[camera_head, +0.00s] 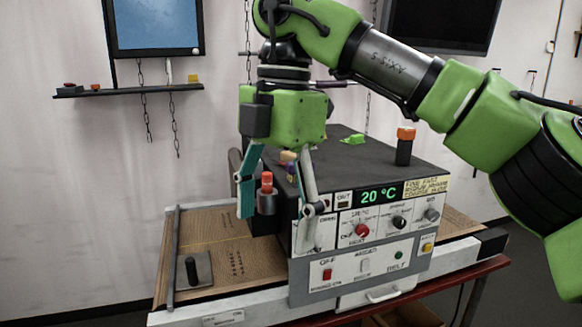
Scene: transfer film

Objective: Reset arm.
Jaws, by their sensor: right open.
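My right arm comes in from the right, green and grey, and arches over a dark box-shaped machine (385,160) with a control panel. My right gripper (278,205) points down at the machine's left front corner, its two fingers spread wide. An orange-topped dark knob (266,190) shows between the fingers; I cannot tell whether they touch it. My left gripper is not in view.
A brown patterned bed (220,245) with a small black handle block (196,270) extends left of the machine. Another orange-capped dark post (404,146) stands on the machine's top. A wall shelf (130,90), hanging chains and screens are behind. A red table edge (470,275) runs along the front right.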

